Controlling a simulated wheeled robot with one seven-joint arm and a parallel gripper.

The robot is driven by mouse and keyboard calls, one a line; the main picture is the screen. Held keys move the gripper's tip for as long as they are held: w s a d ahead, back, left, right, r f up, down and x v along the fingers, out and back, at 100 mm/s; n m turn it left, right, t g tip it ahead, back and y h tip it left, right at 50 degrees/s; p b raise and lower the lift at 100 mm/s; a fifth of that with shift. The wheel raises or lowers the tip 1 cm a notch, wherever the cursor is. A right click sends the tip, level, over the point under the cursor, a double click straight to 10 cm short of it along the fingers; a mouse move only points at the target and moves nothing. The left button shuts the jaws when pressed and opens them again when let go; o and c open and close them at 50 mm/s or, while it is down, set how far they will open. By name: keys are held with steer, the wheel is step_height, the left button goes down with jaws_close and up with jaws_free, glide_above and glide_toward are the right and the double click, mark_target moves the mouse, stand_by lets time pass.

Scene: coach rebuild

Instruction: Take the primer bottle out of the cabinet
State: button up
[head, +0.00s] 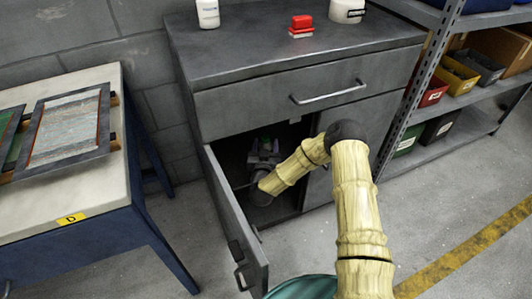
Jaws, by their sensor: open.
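The grey cabinet (210,62) stands against the wall with its lower left door (235,222) swung open towards me. My arm reaches through the opening, and my gripper (264,150) is inside the dark compartment, pointing away from me. My gripper is open. A small green thing (265,142) shows just beyond or between the fingers; it may be part of the primer bottle, but most of it is hidden by my gripper and shadow. I cannot tell whether the fingers are around it or touching it.
A white bottle (208,14), a red block-like thing (301,27) and a white tub (347,11) stand on the cabinet top. A closed drawer (260,101) is above the opening. A workbench (98,205) stands left, and a shelf rack (424,75) with bins stands right.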

mark_target(266, 135)
steer(key=w+b, duration=0.2)
steer(key=w, duration=0.2)
steer(key=shift+w+d, duration=0.15)
steer(key=shift+w, duration=0.45)
steer(key=shift+r, duration=0.1)
jaws_close()
